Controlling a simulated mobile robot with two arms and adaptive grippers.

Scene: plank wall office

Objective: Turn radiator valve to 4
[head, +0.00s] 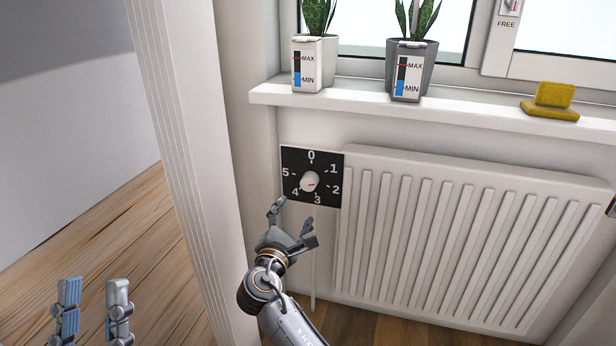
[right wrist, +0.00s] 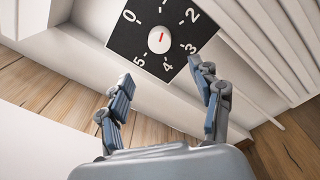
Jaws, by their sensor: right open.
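The radiator valve is a round white knob (head: 310,181) with a small red mark, on a black square dial plate (head: 327,165) numbered 0 to 5. The knob also shows in the right wrist view (right wrist: 160,40). I cannot tell for sure which number the red mark points to. My right gripper (head: 292,215) is open and empty, just below the dial and apart from the knob. In the right wrist view its two fingers (right wrist: 163,82) are spread below the plate. My left gripper (head: 94,285) is open and empty at the bottom left, far from the valve.
A white ribbed radiator (head: 460,240) stands right of the dial. Above, a window sill (head: 450,112) holds a white pot (head: 314,65), a grey pot (head: 408,70) and a yellow object (head: 552,101). A white wall edge (head: 190,150) rises on the left.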

